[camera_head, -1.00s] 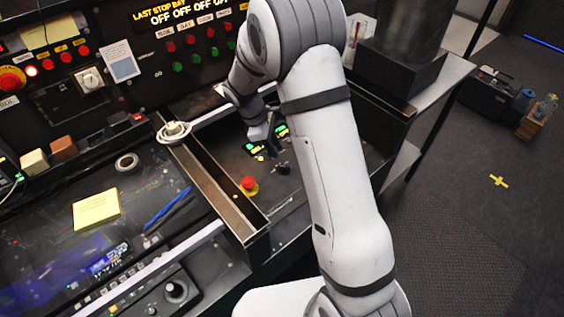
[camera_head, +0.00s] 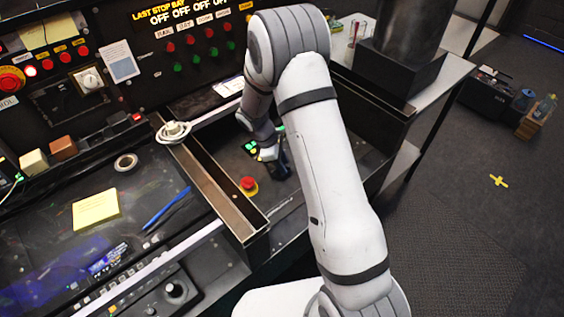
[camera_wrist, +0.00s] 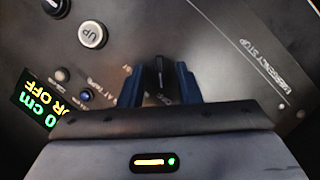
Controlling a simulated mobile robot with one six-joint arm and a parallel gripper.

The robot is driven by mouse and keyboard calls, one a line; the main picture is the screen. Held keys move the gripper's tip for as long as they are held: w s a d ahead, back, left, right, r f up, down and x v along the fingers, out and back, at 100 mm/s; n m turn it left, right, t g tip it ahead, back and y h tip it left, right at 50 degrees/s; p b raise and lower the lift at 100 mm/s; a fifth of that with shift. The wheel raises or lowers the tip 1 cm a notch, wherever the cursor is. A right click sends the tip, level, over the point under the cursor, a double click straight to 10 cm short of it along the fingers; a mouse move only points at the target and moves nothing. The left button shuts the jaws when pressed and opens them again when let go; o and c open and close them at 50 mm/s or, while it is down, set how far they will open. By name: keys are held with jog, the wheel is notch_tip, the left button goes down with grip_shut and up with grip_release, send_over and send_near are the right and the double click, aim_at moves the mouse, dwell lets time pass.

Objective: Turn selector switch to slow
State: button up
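The black selector switch knob (camera_wrist: 159,74) stands between my gripper's two dark blue fingers in the wrist view, pointing roughly up the picture. My gripper (camera_wrist: 159,84) is open, with a finger on each side of the knob and a narrow gap showing on both sides. I cannot read which position the knob marks, and no slow label is legible. In the head view my gripper (camera_head: 277,165) is low over the recessed panel (camera_head: 225,165), and the switch is hidden there.
A red emergency stop button (camera_head: 248,184) on a yellow base is close to my gripper. A metal ledge (camera_head: 208,188) borders the panel.

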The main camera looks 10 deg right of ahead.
grip_shut()
jog(key=shift+m, duration=0.4)
jog(key=m, duration=0.1)
jog(key=m+g, duration=0.1)
jog(key=m, duration=0.1)
jog(key=shift+w+m+y, duration=0.2)
jog(key=shift+m+y, duration=0.1)
jog(key=shift+w+d+m+g+y+b, duration=0.15)
jog(key=shift+m+g+y, duration=0.25)
jog(key=shift+m, duration=0.7)
jog(key=shift+s+m+g+y+b, duration=0.15)
jog(key=shift+m+g+y, duration=0.2)
jog(key=shift+m, duration=0.75)
jog(key=shift+w, duration=0.1)
grip_release()
